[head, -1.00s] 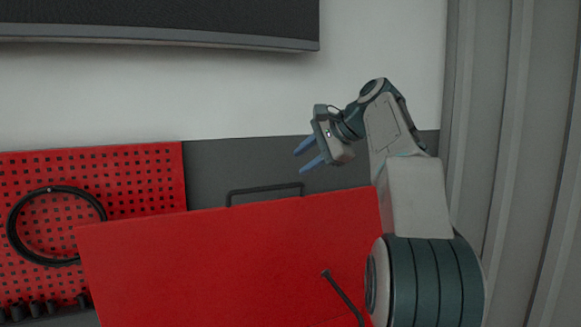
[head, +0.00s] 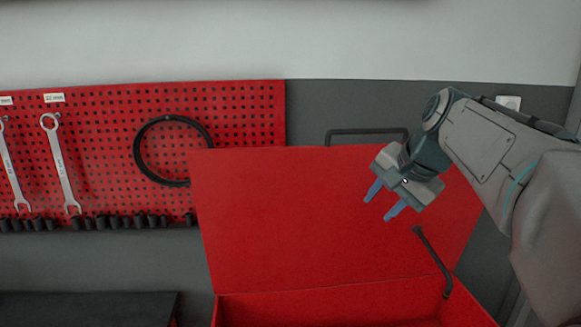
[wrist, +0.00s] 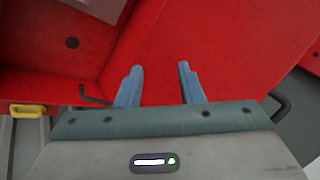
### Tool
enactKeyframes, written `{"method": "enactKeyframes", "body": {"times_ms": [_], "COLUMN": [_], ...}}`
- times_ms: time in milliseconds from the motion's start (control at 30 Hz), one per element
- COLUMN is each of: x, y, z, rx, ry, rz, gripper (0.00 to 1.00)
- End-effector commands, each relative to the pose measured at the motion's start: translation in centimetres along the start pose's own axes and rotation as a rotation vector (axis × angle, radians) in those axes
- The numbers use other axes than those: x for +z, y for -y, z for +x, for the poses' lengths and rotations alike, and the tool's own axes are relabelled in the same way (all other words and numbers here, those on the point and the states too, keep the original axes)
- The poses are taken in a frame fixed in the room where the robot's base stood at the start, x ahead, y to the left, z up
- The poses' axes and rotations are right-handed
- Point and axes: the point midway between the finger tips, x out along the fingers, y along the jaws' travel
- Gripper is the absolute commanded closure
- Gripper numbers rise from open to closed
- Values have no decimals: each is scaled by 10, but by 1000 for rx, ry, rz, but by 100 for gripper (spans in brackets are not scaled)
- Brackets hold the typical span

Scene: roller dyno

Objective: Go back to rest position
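My gripper (head: 384,202) is in front of the raised red lid of a toolbox in the head view, with its blue fingers pointing down and to the left. In the wrist view its two fingers (wrist: 160,80) stand apart with nothing between them, against a red surface. My arm comes in from the right side of the head view. The red lid (head: 290,220) stands open above the red box (head: 330,308), whose lower part is cut off by the frame.
A black lid stay (head: 433,262) stands at the box's right side. A red pegboard (head: 240,125) holds wrenches (head: 60,165) and a black hose loop (head: 140,150). A dark surface (head: 90,308) is at lower left. A yellow handle (wrist: 28,111) shows in the wrist view.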

Motion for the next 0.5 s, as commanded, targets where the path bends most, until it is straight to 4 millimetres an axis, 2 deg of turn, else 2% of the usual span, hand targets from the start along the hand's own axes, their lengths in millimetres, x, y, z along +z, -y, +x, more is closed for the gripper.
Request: {"method": "enactKeyframes", "body": {"times_ms": [33,100,267,500], "x": [16,34,76,137], "y": [-12,-28,-69,-137], "z": [8,17,39,71], "rx": [23,56,130,228], "ry": [2,3,10,35], "rz": [-45,-113,-277,-541], "gripper": [66,66,66,66]}}
